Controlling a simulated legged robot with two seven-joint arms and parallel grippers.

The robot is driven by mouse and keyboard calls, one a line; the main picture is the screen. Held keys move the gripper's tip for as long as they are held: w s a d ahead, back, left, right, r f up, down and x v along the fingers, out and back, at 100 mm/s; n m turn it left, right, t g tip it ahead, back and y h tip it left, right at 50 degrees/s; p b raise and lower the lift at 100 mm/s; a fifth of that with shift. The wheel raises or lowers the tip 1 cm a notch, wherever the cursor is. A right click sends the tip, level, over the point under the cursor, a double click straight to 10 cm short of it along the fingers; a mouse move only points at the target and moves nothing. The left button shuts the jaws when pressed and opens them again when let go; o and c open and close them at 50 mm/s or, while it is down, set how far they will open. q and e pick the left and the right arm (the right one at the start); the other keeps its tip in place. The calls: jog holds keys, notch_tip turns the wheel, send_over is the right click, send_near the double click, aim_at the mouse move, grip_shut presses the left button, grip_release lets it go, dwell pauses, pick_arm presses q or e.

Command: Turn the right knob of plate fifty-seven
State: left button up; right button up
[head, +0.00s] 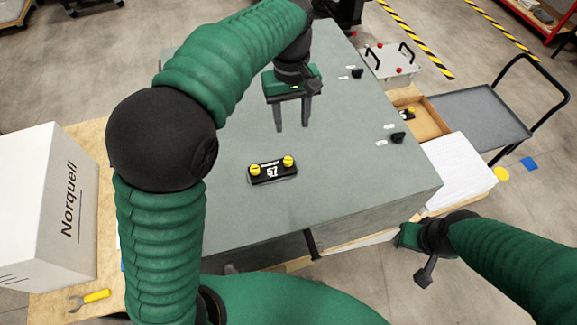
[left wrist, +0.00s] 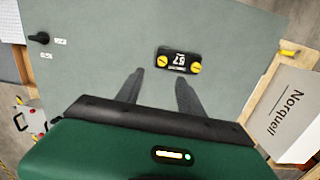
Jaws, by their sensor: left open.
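Plate fifty-seven (head: 272,174) is a small black plate marked 57 on the grey panel top, with a yellow knob at each end. Its right knob (head: 288,161) is at the right end in the head view. In the left wrist view the plate (left wrist: 179,60) appears upside down, so that knob (left wrist: 164,50) is on its left. My left gripper (head: 292,128) is open and empty, fingers pointing down, beyond the plate and apart from it. Its fingers (left wrist: 160,76) also show in the left wrist view. My right gripper (head: 416,250) is beyond the panel's right front edge, its jaws unclear.
Two black knobs (head: 398,137) (head: 357,73) sit along the panel's right side. A white Norquell box (head: 45,205) stands at left, with a yellow-handled wrench (head: 90,299) nearby. A cardboard tray (head: 432,122) and a cart (head: 480,112) are at right. The panel around the plate is clear.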

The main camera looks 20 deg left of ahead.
pick_arm(q)
jog(key=m+b, duration=0.1)
jog(key=m, duration=0.5)
jog(key=p, duration=0.2)
send_near(288, 159)
jog(key=shift+m, duration=0.3)
jog(key=f, duration=0.9)
jog(key=shift+s+d, duration=0.15)
jog(key=shift+d, duration=0.05)
pick_arm(e)
jog(key=shift+f, duration=0.1)
pick_arm(q)
jog(key=shift+r, duration=0.1)
jog(key=shift+c, duration=0.5)
grip_shut()
